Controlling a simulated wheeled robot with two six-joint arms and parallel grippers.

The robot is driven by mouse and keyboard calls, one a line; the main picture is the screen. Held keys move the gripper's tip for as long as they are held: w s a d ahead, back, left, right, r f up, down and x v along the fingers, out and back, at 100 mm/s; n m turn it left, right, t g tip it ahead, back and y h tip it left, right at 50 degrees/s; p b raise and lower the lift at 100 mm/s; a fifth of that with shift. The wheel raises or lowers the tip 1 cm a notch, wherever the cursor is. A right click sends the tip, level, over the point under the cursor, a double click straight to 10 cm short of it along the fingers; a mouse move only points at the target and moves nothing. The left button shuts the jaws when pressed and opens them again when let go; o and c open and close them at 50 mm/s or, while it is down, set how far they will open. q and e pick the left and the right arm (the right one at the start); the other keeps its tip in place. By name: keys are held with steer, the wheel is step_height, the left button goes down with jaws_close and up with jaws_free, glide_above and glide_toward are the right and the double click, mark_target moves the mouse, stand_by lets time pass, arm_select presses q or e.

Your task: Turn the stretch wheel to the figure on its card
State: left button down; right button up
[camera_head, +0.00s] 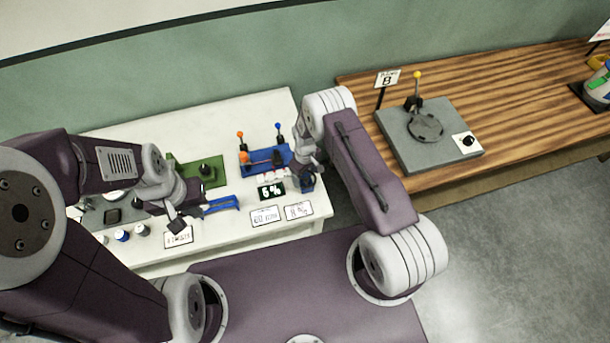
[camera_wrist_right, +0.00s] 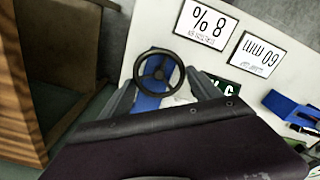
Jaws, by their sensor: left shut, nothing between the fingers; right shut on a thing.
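The stretch wheel (camera_wrist_right: 140,66) is a black ring with a blue mount in the right wrist view, at the table's front right edge. My right gripper (camera_wrist_right: 160,92) is shut on it, with a finger on each side. In the head view my right gripper (camera_head: 306,178) largely hides the wheel. The card (camera_head: 298,211) reads 8 %; it also shows upside down in the wrist view (camera_wrist_right: 206,25). The dark display (camera_head: 271,191) reads 6 %; in the wrist view a finger partly covers it. My left gripper (camera_head: 176,222) is shut and empty, above the table's left part.
A second card (camera_head: 265,216) seems to read 60 mm. A blue lever unit (camera_head: 262,158), a green block (camera_head: 198,168) and a blue bracket (camera_head: 221,204) stand on the white table (camera_head: 248,110). A wooden bench (camera_head: 520,85) carries a grey plate device (camera_head: 395,133) marked B.

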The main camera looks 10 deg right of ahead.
steer(key=m+b, duration=0.2)
steer(key=m, duration=0.1)
steer(key=shift+w+d+f+b, duration=0.1)
steer(key=shift+f+b, duration=0.1)
steer(key=shift+b, duration=0.1)
steer(key=m+b, duration=0.2)
steer(key=m, duration=0.1)
steer(key=shift+m, duration=0.4)
steer(key=m+b, duration=0.2)
steer(key=m, duration=0.1)
steer(key=shift+d+r, duration=0.15)
steer(key=shift+m+b, duration=0.65)
steer(key=shift+m, duration=1.05)
steer(key=shift+r, duration=0.1)
steer(key=o, duration=1.4)
steer(key=shift+c, duration=0.2)
